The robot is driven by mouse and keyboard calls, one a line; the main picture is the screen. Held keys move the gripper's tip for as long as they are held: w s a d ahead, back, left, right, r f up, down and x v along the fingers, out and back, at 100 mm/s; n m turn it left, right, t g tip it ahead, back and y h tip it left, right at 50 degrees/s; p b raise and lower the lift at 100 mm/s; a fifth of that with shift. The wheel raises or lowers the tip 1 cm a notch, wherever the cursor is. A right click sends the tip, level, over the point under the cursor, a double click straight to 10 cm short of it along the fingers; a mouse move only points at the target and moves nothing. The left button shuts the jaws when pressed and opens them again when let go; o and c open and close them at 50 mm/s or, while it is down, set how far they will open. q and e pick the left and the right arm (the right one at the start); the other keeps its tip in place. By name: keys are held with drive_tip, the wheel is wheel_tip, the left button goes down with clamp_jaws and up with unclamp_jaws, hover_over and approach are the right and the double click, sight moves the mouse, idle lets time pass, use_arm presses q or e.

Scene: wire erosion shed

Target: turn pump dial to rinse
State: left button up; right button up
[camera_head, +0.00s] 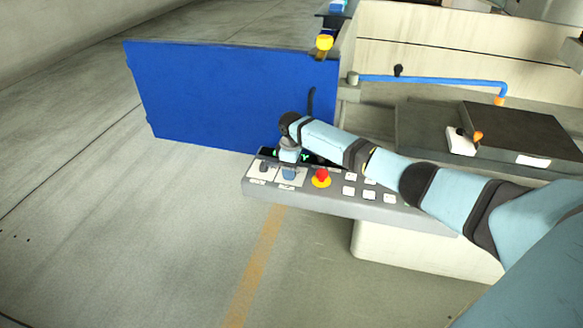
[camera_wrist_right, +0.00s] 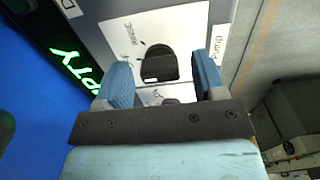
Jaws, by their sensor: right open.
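The grey control panel (camera_head: 350,204) has a black dial (camera_wrist_right: 160,66) on a white plate (camera_wrist_right: 187,30). My right gripper (camera_head: 289,174) reaches down over the panel's left part and covers this dial in the head view. In the right wrist view my gripper (camera_wrist_right: 164,82) is open, one blue finger on each side of the dial, with gaps visible; I cannot tell whether either finger touches it. My left gripper is not in view.
Another dark knob (camera_head: 263,167) sits left of my gripper. A red emergency button (camera_head: 322,175) on a yellow base and several white buttons lie to the right. A blue panel (camera_head: 230,95) stands behind. The green-lettered display (camera_wrist_right: 75,66) is beside the dial plate. Floor left is clear.

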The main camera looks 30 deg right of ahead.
drive_tip(key=c, duration=0.9)
drive_tip(key=shift+r+m+p, duration=0.25)
drive_tip(key=shift+m+p, duration=0.55)
drive_tip(key=shift+p, duration=0.45)
drive_tip(key=m+p, duration=0.2)
drive_tip(key=p, duration=0.1)
drive_tip(key=shift+m, duration=0.3)
drive_tip(key=m+p, duration=0.4)
drive_tip(key=m, duration=0.1)
drive_tip(key=shift+f, duration=0.1)
drive_tip(key=shift+m+p, duration=0.4)
drive_tip(key=shift+m, duration=0.3)
drive_tip(key=shift+f, duration=0.1)
drive_tip(key=shift+m, duration=0.4)
drive_tip(key=o, duration=0.9)
